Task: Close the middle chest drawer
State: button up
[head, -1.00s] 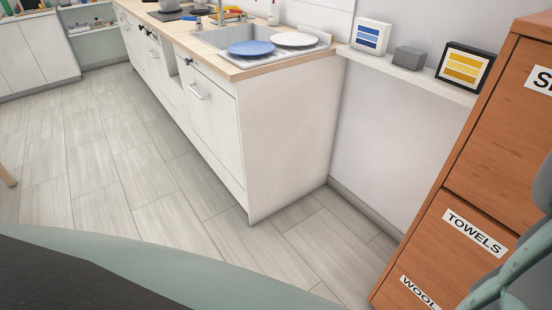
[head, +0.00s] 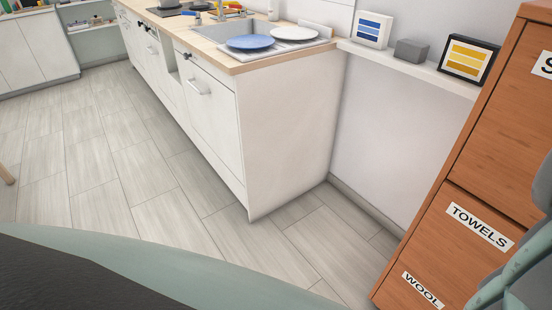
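A wooden chest (head: 490,150) stands at the right edge in the head view, cut off by the frame. It has a white label starting with "S" at the top, a "TOWELS" label (head: 480,226) lower down and a "WOOL" label (head: 423,290) near the bottom. A dark seam runs above the TOWELS front. I cannot tell from this angle how far any drawer stands out. Part of my arm covers the chest's lower right. My gripper is not in view.
A white kitchen counter (head: 285,135) with a sink, a blue plate (head: 251,42) and a white plate (head: 294,33) stands left of the chest. A wall shelf (head: 410,69) holds two framed pictures and a grey box.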

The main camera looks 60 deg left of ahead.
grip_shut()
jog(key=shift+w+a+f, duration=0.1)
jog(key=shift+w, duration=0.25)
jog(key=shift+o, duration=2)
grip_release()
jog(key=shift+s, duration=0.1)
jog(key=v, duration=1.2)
